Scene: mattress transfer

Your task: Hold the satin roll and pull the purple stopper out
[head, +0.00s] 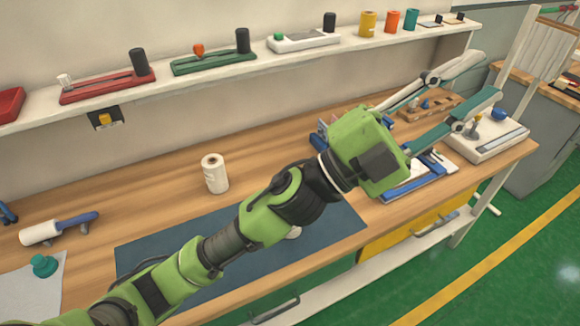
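A white roll (40,233) lies on its side at the far left of the workbench. A blue-purple rod-like piece (80,220), the only purplish part I see, extends from its right end over small grey supports. I cannot tell how they join. Another white roll (215,174) stands upright at mid-bench, a small dark hole in its top. I cannot tell which roll is satin. My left gripper (490,76) is at the upper right, its two fingers spread wide with nothing visibly held, far from both rolls. My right gripper is not in view.
A teal knobbed piece (43,265) sits on a pale sheet at left. A white device (485,143) and blue clipboard-like tray (410,186) stand at right. A shelf (220,70) runs behind.

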